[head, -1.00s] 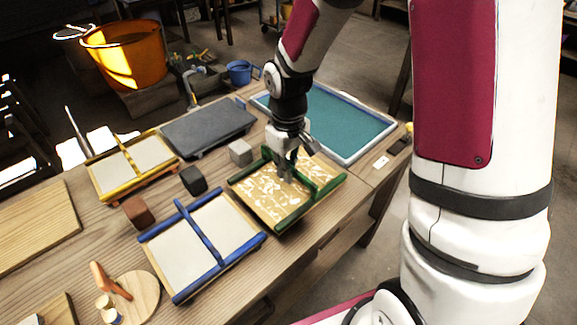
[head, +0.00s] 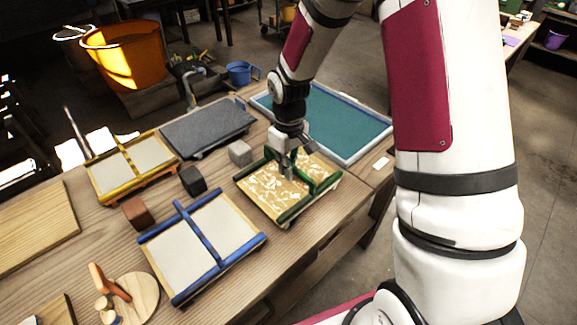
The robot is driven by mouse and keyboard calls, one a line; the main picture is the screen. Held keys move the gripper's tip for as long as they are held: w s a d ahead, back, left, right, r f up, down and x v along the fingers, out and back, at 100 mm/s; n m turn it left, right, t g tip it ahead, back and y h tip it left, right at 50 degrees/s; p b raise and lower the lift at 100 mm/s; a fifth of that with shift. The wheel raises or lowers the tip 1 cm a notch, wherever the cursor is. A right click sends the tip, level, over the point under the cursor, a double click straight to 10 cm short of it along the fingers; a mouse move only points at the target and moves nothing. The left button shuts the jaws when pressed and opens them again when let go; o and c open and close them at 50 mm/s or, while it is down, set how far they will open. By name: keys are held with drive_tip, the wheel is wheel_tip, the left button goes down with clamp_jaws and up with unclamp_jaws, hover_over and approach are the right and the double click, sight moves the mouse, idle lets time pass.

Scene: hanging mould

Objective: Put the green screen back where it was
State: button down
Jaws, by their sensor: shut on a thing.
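The green screen (head: 262,193) is a frame with green bars and a tan panel with a white leafy pattern. It is at the right of the wooden table, in front of the grey cube. My gripper (head: 287,170) points down over the screen's middle and is shut on it, seemingly at the green crossbar; the fingertips are partly hidden. I cannot tell whether the screen touches the table or is slightly above it.
A blue screen (head: 232,264) lies left of the green one, a yellow screen (head: 104,173) farther back. A grey cube (head: 240,152), black block (head: 193,180) and brown block (head: 137,212) stand nearby. A dark slab (head: 205,124) and teal tray (head: 340,120) lie behind.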

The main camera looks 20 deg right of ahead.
drive_tip(key=shift+f, duration=0.2)
drive_tip(key=c, duration=1.7)
unclamp_jaws()
